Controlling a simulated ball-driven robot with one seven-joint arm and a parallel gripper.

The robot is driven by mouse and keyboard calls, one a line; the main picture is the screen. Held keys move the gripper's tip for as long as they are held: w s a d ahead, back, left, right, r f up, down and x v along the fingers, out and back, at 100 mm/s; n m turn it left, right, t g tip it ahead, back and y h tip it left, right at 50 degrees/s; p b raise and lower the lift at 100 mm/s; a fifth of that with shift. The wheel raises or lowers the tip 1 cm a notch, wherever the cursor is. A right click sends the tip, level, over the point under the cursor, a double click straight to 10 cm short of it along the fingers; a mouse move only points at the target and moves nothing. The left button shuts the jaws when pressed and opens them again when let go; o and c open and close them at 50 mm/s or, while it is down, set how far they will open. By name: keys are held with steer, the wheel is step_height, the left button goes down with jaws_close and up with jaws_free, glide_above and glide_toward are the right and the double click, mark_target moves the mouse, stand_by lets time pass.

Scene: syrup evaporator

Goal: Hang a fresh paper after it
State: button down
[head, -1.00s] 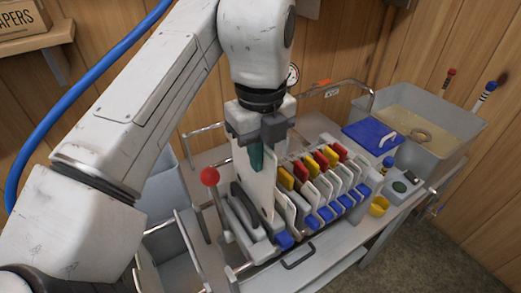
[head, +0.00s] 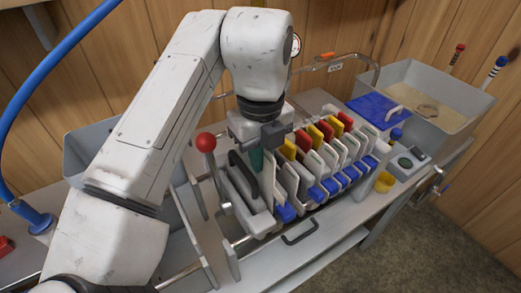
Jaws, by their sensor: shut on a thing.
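The filter press holds a row of upright plates (head: 320,170) with red, yellow and white upper tabs and blue lower blocks. My gripper (head: 257,164) is low over the left end of this row, beside the thick end plate with a black handle (head: 243,177). Its teal fingertip is shut on a thin white paper (head: 267,187), which hangs down between the end plate and the first plates. Most of the paper is hidden by the plates and my gripper. I cannot tell whether it touches a plate.
A red-knobbed lever (head: 206,143) stands just left of the end plate. At the back right are a blue lid (head: 376,108) and a grey tub (head: 425,100) of tan liquid. The floor at right is clear.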

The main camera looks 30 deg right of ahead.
steer(key=shift+f, duration=0.35)
